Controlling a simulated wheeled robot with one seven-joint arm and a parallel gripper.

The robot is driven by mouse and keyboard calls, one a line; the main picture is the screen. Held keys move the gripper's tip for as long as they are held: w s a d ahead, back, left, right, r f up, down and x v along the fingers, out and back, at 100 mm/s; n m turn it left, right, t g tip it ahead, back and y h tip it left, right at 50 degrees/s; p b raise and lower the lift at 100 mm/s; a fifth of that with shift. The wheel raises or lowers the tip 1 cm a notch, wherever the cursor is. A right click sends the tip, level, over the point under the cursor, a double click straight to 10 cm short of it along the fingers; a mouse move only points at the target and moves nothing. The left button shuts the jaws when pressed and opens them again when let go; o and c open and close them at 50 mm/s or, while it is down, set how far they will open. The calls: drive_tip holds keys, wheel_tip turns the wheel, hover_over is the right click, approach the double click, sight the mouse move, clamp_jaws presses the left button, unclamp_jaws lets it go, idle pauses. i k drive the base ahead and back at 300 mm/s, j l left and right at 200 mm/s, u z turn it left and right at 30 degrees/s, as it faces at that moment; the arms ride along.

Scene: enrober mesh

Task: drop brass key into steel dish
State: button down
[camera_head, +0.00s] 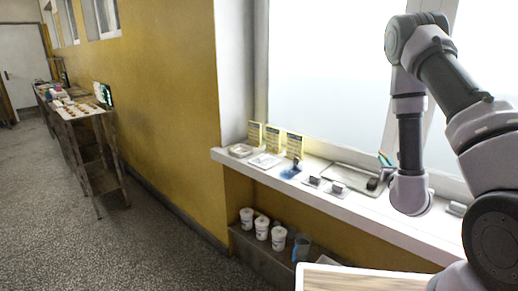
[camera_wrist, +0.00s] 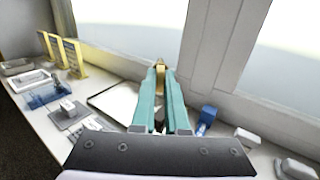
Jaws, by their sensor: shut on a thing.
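In the wrist view the teal fingers of my gripper (camera_wrist: 160,78) are shut on a small brass key (camera_wrist: 160,63), held upright between the tips above the window sill. In the head view my gripper (camera_head: 384,158) is mostly hidden behind my arm, over the right part of the sill. Two pale grey dishes, a far one (camera_head: 240,150) and a nearer one (camera_head: 265,161), stand at the left end of the sill, well away from the key. They also show at the left edge of the wrist view (camera_wrist: 28,81). I cannot tell which is steel.
Small plates with blocks (camera_head: 337,187) and a flat tray (camera_head: 343,172) lie on the sill (camera_head: 395,224). White tubs (camera_head: 262,228) stand on a shelf below.

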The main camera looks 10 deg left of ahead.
sight(241, 151)
drive_tip(key=i+j+z, duration=0.1)
drive_tip(key=j, duration=0.35)
drive_tip(key=i+j, duration=0.2)
drive_tip(key=j, duration=0.25)
drive_tip(key=i+j+z, duration=0.15)
drive_tip(key=j, duration=0.25)
drive_tip(key=j+z, duration=0.1)
drive_tip(key=j, duration=0.35)
drive_tip(key=i+j, duration=0.15)
drive_tip(key=j, duration=0.35)
drive_tip(key=z, duration=0.05)
